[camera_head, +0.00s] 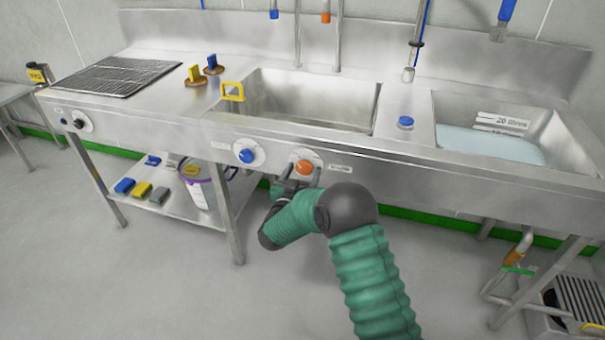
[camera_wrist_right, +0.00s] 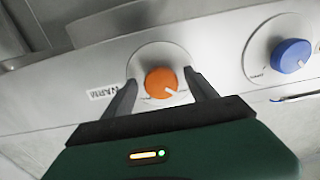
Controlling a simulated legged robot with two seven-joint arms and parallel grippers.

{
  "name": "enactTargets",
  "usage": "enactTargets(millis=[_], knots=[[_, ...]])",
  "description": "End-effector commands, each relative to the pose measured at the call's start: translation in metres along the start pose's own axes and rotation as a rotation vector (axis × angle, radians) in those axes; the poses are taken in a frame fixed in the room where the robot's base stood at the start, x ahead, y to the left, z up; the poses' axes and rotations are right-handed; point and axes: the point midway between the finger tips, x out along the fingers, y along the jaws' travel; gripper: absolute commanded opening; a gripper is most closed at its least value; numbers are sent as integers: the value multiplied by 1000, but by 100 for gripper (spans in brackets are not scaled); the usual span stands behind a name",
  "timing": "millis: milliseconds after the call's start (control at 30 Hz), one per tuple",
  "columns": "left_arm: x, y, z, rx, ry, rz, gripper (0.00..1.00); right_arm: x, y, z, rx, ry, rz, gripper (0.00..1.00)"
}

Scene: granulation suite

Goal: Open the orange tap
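The orange tap (camera_head: 304,167) is a round knob on a pale disc on the front panel of the steel sink unit. In the right wrist view the orange tap (camera_wrist_right: 161,82) has a white pointer mark aimed to the lower right, and a label reading WARM beside it. My right gripper (camera_head: 296,180) is just in front of the knob. In the wrist view my right gripper (camera_wrist_right: 160,90) has its two fingers apart, one on each side of the knob, with gaps visible. My left gripper is not in view.
A blue knob (camera_head: 246,156) sits left of the orange one on the same panel. Behind are an empty-looking sink basin (camera_head: 360,110) and a basin of water (camera_head: 480,143). A bucket (camera_head: 205,187) and brushes stand on the lower shelf. The floor in front is clear.

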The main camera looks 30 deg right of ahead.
Motion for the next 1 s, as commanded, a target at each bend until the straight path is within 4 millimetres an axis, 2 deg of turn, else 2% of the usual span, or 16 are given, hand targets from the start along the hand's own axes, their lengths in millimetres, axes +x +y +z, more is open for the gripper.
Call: enactTargets(millis=[67,467,767,1000], knots=[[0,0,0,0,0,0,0,0,0,0,0,0,0,58],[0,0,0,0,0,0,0,0,-1,0,1,0,-1,5],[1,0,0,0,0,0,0,0,-1,0,32,0,-1,4],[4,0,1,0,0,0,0,0,-2,0,154,2,-3,4]])
